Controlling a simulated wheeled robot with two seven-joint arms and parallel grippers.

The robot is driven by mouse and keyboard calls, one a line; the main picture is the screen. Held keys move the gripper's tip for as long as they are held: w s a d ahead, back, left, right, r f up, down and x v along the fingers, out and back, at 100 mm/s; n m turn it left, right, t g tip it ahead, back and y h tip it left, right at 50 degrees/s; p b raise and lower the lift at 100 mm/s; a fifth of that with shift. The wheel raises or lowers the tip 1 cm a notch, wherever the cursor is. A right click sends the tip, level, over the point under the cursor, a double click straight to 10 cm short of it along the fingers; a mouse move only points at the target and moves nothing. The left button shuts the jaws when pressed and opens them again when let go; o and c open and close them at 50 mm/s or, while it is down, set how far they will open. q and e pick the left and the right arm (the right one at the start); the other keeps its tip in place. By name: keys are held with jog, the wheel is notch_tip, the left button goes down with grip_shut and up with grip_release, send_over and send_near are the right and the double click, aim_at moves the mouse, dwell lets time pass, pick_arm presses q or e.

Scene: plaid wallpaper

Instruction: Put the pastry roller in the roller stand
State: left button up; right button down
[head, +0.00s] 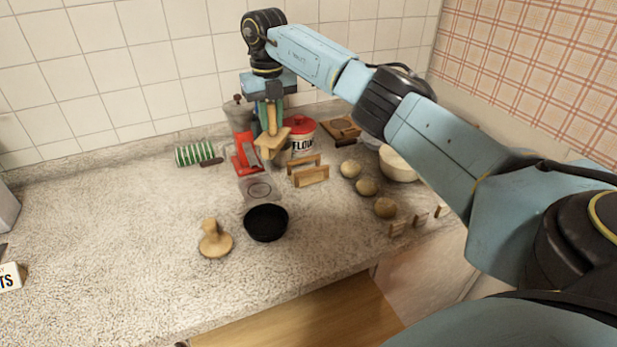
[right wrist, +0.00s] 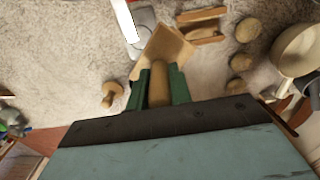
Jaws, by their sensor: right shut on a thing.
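My right gripper (head: 270,108) is shut on the upright wooden handle of the pastry roller (head: 272,141). The roller's wide pale wooden end hangs below the fingers, above the counter. In the right wrist view the green fingers (right wrist: 159,88) sit on both sides of the handle, with the wide end of the pastry roller (right wrist: 165,48) beyond them. The roller stand (head: 311,177), with two low upright wooden boards, is on the counter to the right and apart from the roller. It also shows in the right wrist view (right wrist: 203,36). Part of my left gripper seems to show at that view's left edge, too small to read.
A red-and-white device (head: 243,152) and a flour canister (head: 301,135) are close around the roller. Dough balls (head: 367,187) and a bowl (head: 396,165) lie right of the stand. A black dish (head: 266,223) and wooden press (head: 214,240) stand in front.

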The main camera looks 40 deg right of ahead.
jog(key=s+d+m, duration=0.2)
jog(key=d+m, duration=0.7)
notch_tip(320, 180, down, 11)
jog(key=shift+s+r+b, duration=0.1)
jog(key=shift+b, duration=0.25)
jog(key=c, duration=1.3)
grip_release()
jog(key=shift+o, duration=0.2)
notch_tip(320, 180, up, 12)
